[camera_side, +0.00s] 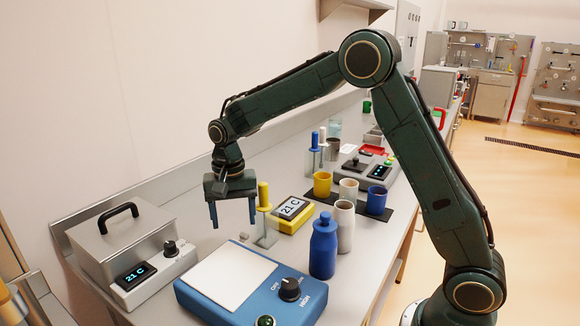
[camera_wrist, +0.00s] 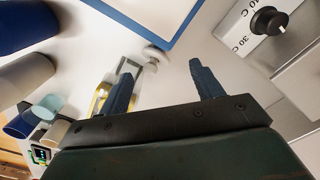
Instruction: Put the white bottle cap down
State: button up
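A small pale cap-like piece, seemingly the white bottle cap (camera_side: 244,237), lies on the grey bench behind the blue hotplate. In the wrist view the white cap (camera_wrist: 155,53) is a small blurred round shape just beyond the fingertips, near the hotplate's edge. My gripper (camera_side: 232,216) hangs above the bench, fingers pointing down and spread wide apart. The wrist view shows both fingers of my gripper (camera_wrist: 160,68) with an empty gap between them. The cap appears apart from both fingers.
The blue hotplate (camera_side: 228,276) is in front, and a grey water bath (camera_side: 128,252) stands at left. A yellow-handled tool on a stand (camera_side: 264,205), a yellow scale (camera_side: 291,213) and a blue bottle (camera_side: 323,247) are close by on the right. Several cups stand farther back.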

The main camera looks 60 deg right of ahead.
jog(key=shift+r, duration=0.15)
notch_tip(320, 180, up, 13)
dwell(0.8)
dwell(0.5)
jog(key=s+d+r+n+t, duration=0.1)
jog(key=s+r+n+t, duration=0.3)
jog(key=s, duration=1.3)
jog(key=s+f+n, duration=0.2)
jog(key=s, duration=0.4)
jog(key=s+d+f+n+t, duration=0.1)
jog(key=s+f+n, duration=0.1)
jog(key=s, duration=0.5)
jog(key=shift+f+n+t, duration=0.2)
jog(key=shift+n+t, duration=0.1)
jog(key=shift+n, duration=0.2)
